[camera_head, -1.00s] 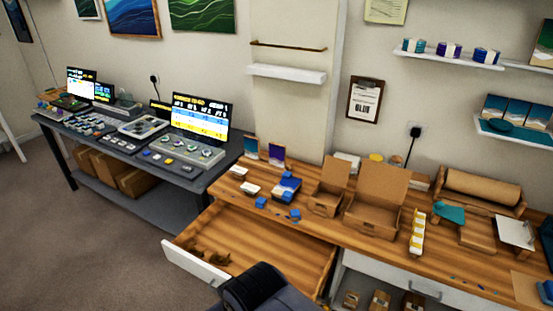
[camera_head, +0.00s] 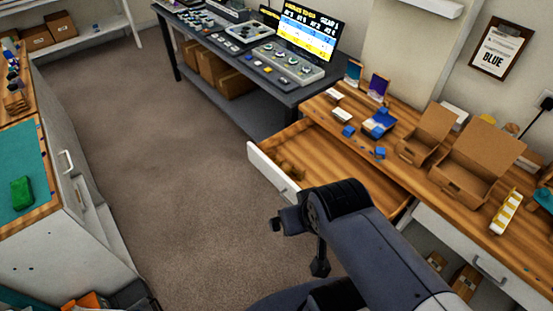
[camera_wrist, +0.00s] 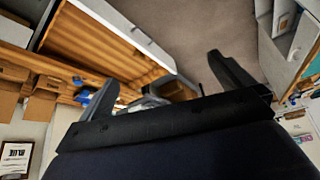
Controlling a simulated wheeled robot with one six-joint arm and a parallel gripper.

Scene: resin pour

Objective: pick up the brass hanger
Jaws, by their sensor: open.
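The wooden drawer (camera_head: 340,170) stands pulled out from the workbench. Small brass-brown pieces (camera_head: 290,168) lie in it near its white front panel (camera_head: 270,175). They are too small and dark to tell whether one is the brass hanger. My gripper (camera_head: 299,245) is in front of the drawer panel, outside it and apart from the pieces. In the wrist view, my gripper (camera_wrist: 165,85) has its two fingers wide apart with nothing held. The drawer's white front edge (camera_wrist: 125,32) shows there at upper left.
The workbench top (camera_head: 405,140) carries open cardboard boxes (camera_head: 475,160), blue items (camera_head: 380,123) and a yellow-white strip (camera_head: 506,212). A dark desk with a screen (camera_head: 308,32) stands behind. A cabinet with a green mat (camera_head: 25,170) is at left. The carpet (camera_head: 160,130) between is clear.

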